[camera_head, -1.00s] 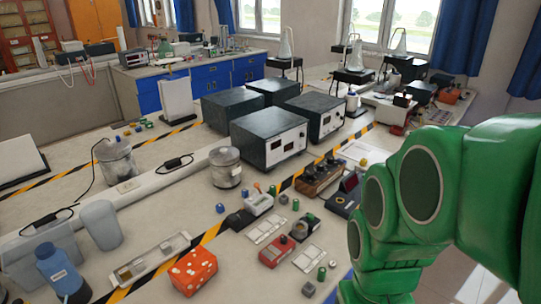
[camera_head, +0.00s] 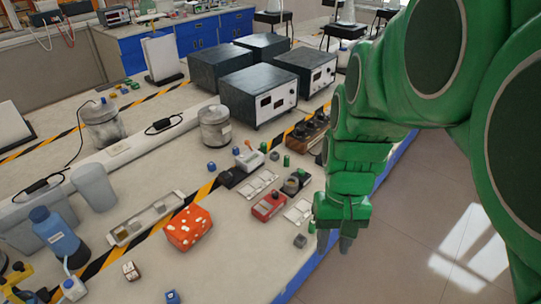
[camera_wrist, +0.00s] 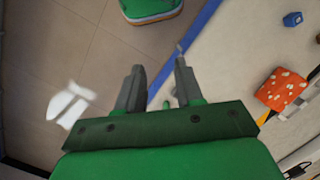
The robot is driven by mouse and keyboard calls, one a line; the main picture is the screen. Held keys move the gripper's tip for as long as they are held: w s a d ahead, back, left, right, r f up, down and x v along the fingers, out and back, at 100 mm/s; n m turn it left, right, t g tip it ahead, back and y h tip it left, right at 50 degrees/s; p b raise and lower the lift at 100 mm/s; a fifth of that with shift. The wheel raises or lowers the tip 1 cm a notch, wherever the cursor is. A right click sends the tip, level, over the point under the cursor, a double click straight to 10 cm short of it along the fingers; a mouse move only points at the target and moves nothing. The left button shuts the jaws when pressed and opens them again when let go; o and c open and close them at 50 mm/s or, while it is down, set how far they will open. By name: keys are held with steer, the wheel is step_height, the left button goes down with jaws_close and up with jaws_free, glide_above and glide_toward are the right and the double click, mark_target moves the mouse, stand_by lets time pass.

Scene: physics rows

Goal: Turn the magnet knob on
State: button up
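Several small devices with dark knobs stand along the bench's right side in the head view. They include a red box with a black knob (camera_head: 268,205), a dark device with a round top (camera_head: 296,181) and a white-topped device (camera_head: 249,157). I cannot tell which carries the magnet knob. My gripper (camera_head: 333,240) hangs by the bench's front edge, right of these devices and apart from them. In the wrist view my gripper's two fingers (camera_wrist: 159,68) are spread with nothing between them. My green arm hides part of the bench's far right.
An orange spotted block (camera_head: 188,227) sits on the bench (camera_head: 235,265), with a metal tray (camera_head: 146,219) left of it. Open floor (camera_head: 440,220) lies right of the bench's blue edge.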

steer(key=w+a+f+n+t, duration=0.1)
steer(key=w+f, duration=0.1)
steer(key=w, duration=0.6)
steer(key=w+f, duration=0.3)
steer(key=w, duration=0.6)
steer(key=n+t, duration=0.1)
steer(key=n, duration=0.3)
glide_toward(275, 194)
steer(key=shift+s+f+h, duration=0.15)
steer(key=shift+s+h, duration=0.15)
steer(key=shift+w+a+f, duration=0.2)
steer(key=shift+w+f, duration=0.05)
steer(key=shift+f, duration=3.85)
jaws_close()
